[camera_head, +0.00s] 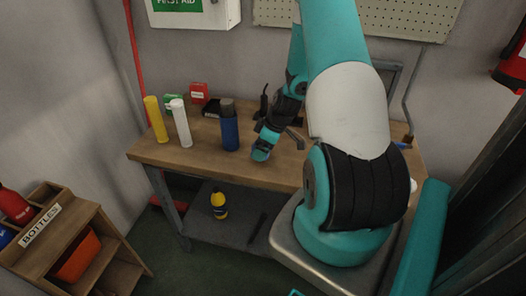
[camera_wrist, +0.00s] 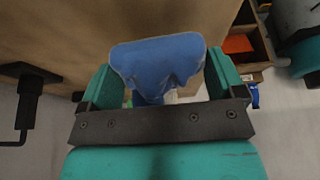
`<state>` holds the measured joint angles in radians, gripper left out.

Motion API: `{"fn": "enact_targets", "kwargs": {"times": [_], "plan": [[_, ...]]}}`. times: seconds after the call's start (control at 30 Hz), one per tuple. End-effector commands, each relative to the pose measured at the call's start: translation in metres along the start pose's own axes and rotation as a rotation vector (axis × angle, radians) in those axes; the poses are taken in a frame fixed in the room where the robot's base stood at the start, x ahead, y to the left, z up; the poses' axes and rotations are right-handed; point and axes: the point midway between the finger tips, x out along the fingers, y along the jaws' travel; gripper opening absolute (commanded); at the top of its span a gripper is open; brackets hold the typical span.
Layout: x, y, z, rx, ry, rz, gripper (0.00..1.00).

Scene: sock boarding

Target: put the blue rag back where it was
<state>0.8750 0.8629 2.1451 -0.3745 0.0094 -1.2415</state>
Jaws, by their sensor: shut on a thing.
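My gripper (camera_head: 262,150) is above the front part of the wooden workbench (camera_head: 275,174), right of the dark blue bottle. A small patch of blue shows at its fingertips in the head view. In the wrist view my gripper (camera_wrist: 160,82) has its teal fingers on both sides of the blue rag (camera_wrist: 158,60). The rag is bunched between the fingers, with a wider flap spread beyond them. Its lower part is partly hidden by the gripper's dark bar.
A yellow bottle (camera_head: 156,120), a white bottle (camera_head: 181,124) and the dark blue bottle (camera_head: 230,132) stand on the bench's left half. Small boxes, one red (camera_head: 199,92), are behind them. A wooden bottle rack (camera_head: 110,238) stands at lower left. The bench's front strip is clear.

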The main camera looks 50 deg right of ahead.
Motion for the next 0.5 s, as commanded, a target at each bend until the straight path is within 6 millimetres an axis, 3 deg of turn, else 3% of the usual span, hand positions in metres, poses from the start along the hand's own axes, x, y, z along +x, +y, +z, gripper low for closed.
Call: {"fn": "enact_targets", "kwargs": {"times": [0.2, 0.5], "plan": [[0.027, 0.000, 0.011, 0.001, -0.001, -0.001, 0.66], [0.029, 0.000, 0.012, 0.000, 0.000, -0.001, 0.66]]}}
